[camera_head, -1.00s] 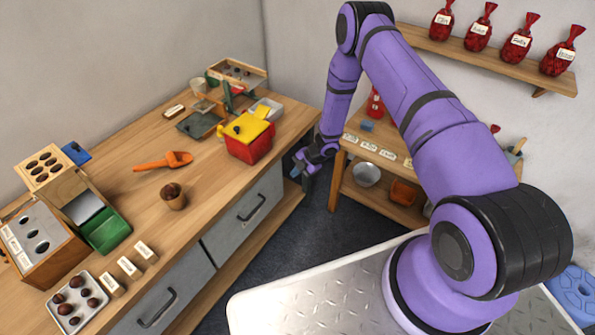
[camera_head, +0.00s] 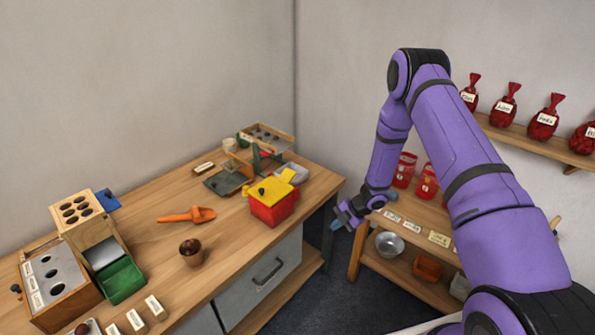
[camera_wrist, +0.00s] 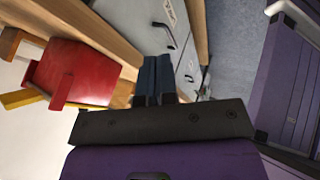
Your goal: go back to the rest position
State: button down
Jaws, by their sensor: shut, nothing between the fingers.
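My gripper (camera_head: 347,214) hangs at the end of my purple arm, in the gap between the wooden counter and the low shelf unit. In the wrist view its two dark fingers (camera_wrist: 154,75) lie together with nothing between them. The red box with a yellow lid (camera_head: 272,205) stands on the counter to the left of my gripper, apart from it. The red box also shows in the wrist view (camera_wrist: 75,75) at the left.
The counter (camera_head: 230,235) holds an orange scoop (camera_head: 188,215), a brown cup (camera_head: 192,254) and a green tray (camera_head: 121,281). The low shelf unit (camera_head: 400,262) stands right of my gripper, with a metal bowl (camera_head: 389,245). Red bags (camera_head: 507,104) line the wall shelf.

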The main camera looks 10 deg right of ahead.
jog(key=w+d+r+m+t+h, duration=0.2)
jog(key=w+r, duration=0.1)
jog(key=r, duration=0.7)
jog(key=w+d+r+m+t+h, duration=0.2)
jog(key=w+r+m, duration=0.15)
jog(key=r, duration=0.65)
jog(key=s+d+r+m+t+h, duration=0.1)
jog(key=s+d+r+m+h, duration=0.15)
jog(key=r, duration=0.85)
jog(key=s+d+r+m+h, duration=0.15)
jog(key=s+r+m, duration=0.25)
jog(key=r, duration=0.7)
jog(key=s+a+r+m, duration=0.1)
jog(key=s+r+m, duration=0.2)
jog(key=s+r, duration=0.35)
jog(key=s+a+r+m+g+h, duration=0.1)
jog(key=s+r+m, duration=0.2)
jog(key=s, duration=0.7)
jog(key=s+a+r+m, duration=0.25)
jog(key=s+r, duration=0.25)
jog(key=s, duration=0.3)
jog(key=s+a+m+y, duration=0.1)
jog(key=s+a+m, duration=0.1)
jog(key=s, duration=0.9)
jog(key=shift+a+m+g+y, duration=0.25)
jog(key=shift+m+g+y, duration=0.15)
jog(key=shift+m, duration=0.35)
